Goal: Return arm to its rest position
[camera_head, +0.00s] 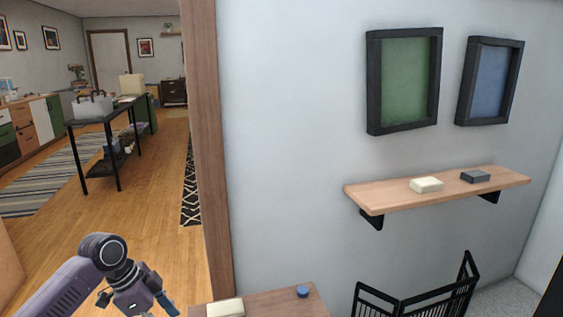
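My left arm comes in at the bottom left, and its gripper (138,298) hangs low at the bottom edge, left of the small wooden table (268,302). Dark finger parts show on both sides of the gripper, but its lower end is cut off, so I cannot tell its opening. I see nothing held in the part that shows. My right arm and gripper are out of view.
A cream box (225,307) and a blue round item (302,292) sit on the small table. A black metal rack (430,300) stands to its right. A wall shelf (390,196) holds two small boxes.

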